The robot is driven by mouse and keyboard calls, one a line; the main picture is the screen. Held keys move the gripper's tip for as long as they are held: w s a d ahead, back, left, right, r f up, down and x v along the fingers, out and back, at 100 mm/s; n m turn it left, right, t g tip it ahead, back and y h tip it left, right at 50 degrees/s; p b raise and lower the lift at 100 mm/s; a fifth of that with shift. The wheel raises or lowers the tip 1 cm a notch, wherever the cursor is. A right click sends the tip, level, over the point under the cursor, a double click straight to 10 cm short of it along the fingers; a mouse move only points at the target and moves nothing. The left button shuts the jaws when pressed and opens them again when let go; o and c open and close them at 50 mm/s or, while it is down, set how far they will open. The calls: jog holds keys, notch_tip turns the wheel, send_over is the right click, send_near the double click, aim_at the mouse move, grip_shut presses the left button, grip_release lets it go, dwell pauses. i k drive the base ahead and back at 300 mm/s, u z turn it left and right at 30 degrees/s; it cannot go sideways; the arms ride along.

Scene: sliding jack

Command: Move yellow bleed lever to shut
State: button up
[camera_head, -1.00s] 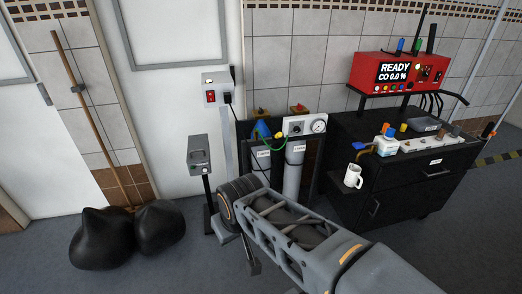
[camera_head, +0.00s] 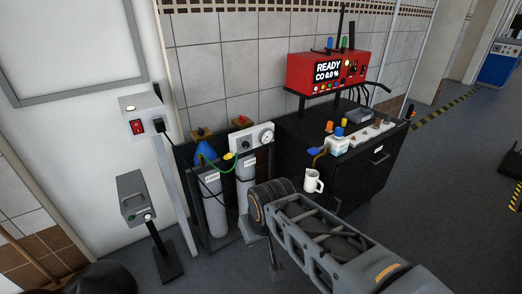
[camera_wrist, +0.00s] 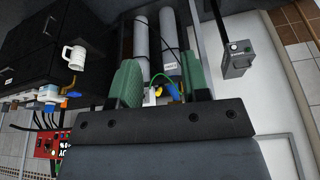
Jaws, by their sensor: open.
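My gripper (camera_wrist: 160,82) is open in the wrist view, its two green fingers apart with nothing held between them. Between and beyond the fingers show two grey gas bottles, a green hose and a small yellow part (camera_wrist: 157,91). In the head view a small yellow part (camera_head: 229,156) sits at the hose by the white gauge panel (camera_head: 251,139). My arm hides the gripper in the head view.
Two grey gas bottles (camera_head: 213,206) stand in a dark rack. The black cabinet (camera_head: 352,180) with a white mug (camera_head: 313,181) and a red READY display (camera_head: 330,72) is to the right. A grey box on a post (camera_head: 135,196) stands left.

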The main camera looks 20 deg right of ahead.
aim_at(226, 158)
jog(key=z, duration=0.05)
jog(key=i, duration=0.9)
jog(key=u, duration=0.15)
